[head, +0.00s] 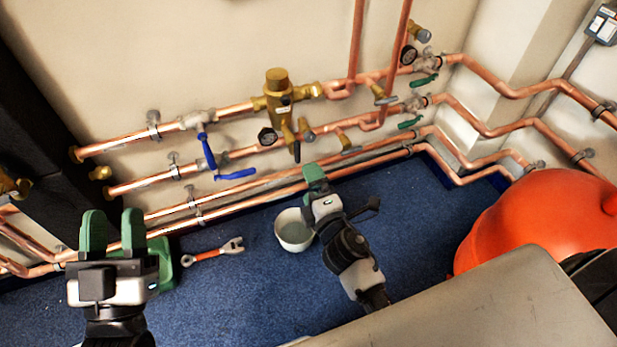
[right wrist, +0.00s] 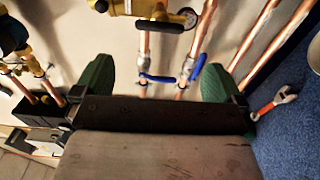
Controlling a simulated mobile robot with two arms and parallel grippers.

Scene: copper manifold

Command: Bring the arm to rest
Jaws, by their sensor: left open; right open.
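My left gripper (head: 113,224) is at the lower left of the head view, its two green fingers pointing up and apart with nothing seen between them. My right gripper (head: 314,177) is near the middle of the head view, seen edge-on above the blue floor and near the lower pipes. In the right wrist view its green fingers (right wrist: 157,76) are wide apart, with no held thing between them. Pipes and blue valve levers show beyond them.
Copper pipes (head: 240,152) with a brass valve (head: 278,98) and blue levers (head: 236,175) run along the wall. A white bucket (head: 294,232) and an orange-handled wrench (head: 212,252) are on the floor. A red tank (head: 540,215) stands at right. Open carpet lies between.

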